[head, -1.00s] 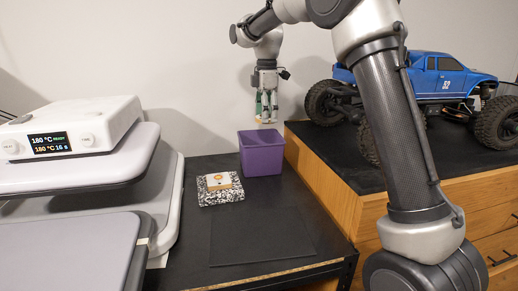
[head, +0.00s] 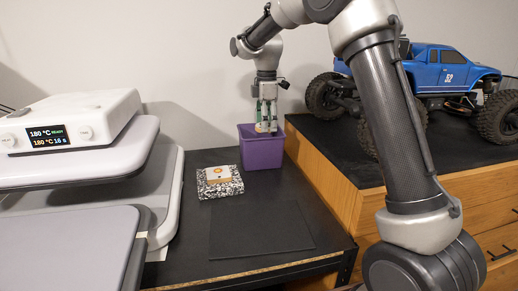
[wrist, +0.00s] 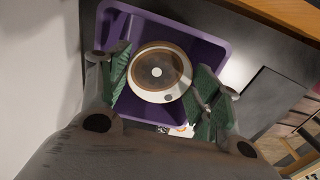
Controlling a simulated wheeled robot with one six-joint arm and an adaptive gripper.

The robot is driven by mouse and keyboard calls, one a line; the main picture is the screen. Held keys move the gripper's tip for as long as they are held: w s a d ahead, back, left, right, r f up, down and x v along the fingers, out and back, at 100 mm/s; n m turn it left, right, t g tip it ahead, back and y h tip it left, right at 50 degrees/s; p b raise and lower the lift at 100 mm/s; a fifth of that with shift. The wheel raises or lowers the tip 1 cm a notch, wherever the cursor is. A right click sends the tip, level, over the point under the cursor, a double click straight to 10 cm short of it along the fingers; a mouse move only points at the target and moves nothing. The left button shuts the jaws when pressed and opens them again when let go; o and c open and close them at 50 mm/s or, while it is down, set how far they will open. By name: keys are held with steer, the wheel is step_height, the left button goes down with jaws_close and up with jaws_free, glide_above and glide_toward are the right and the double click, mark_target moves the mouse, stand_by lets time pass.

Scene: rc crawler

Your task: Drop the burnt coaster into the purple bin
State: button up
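The purple bin (head: 262,155) stands at the back of the black table; its open inside and rim (wrist: 222,50) fill much of the wrist view. My gripper (head: 266,128) points straight down at the bin's mouth, its fingertips about level with the rim in the head view. The coaster is over the bin's opening. In the head view it is mostly hidden by the fingers.
A speckled block (head: 221,191) with a white and orange square piece on it lies in front of the bin. A heat press (head: 75,135) fills the left. A wooden cabinet (head: 335,190) with a blue RC truck (head: 440,75) rises at right. A wall is behind.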

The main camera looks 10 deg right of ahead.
steer(key=o, duration=0.5)
steer(key=shift+r, duration=0.1)
step_height(320, 180, up, 12)
steer(key=shift+s, duration=0.1)
stand_by(0.4)
